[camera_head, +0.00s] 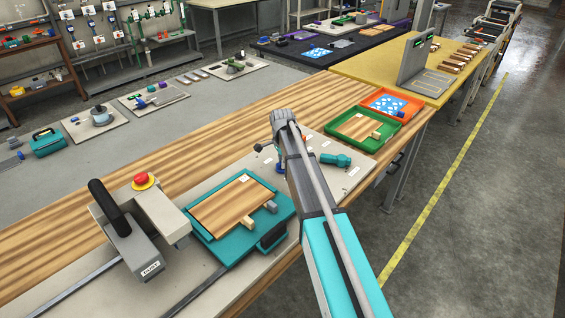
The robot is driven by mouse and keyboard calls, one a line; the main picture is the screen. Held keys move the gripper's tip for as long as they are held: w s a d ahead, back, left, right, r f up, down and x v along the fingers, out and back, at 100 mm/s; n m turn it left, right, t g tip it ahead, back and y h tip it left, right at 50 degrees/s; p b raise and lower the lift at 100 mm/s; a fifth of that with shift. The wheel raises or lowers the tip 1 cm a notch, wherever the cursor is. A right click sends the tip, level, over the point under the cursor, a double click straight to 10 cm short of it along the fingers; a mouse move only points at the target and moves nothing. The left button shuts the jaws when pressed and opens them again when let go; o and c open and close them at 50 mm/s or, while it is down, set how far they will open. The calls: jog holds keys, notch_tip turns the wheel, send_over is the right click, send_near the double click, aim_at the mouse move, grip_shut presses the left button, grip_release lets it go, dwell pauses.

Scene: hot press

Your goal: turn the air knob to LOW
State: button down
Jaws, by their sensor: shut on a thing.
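My arm reaches from the lower right to the light panel (325,180) on the wooden bench, and its grey end joint stands over the panel's far end. My gripper's jaws are hidden behind the arm, so their hold does not show. A small dark ball-ended part (257,148) and a bit of blue (280,168) show beside the arm, low over the panel. I cannot tell whether either belongs to the air knob. The knob's pointer and the LOW mark cannot be made out. A teal cylindrical fitting (336,160) lies right of the arm, near small white labels.
The grey press (133,240) with a black handle and red button (143,181) stands at the left. A teal platen (240,245) with a wooden board (232,203) lies left of my arm. Green (376,145) and orange (409,112) trays sit beyond. The right-hand floor is open.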

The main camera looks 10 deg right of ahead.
jog(key=n, duration=1.6)
jog(key=shift+w+n, duration=0.1)
jog(key=shift+n, duration=0.3)
jog(key=n, duration=0.5)
jog(key=shift+n, duration=0.4)
jog(key=c, duration=0.6)
grip_release()
jog(key=shift+o, duration=0.2)
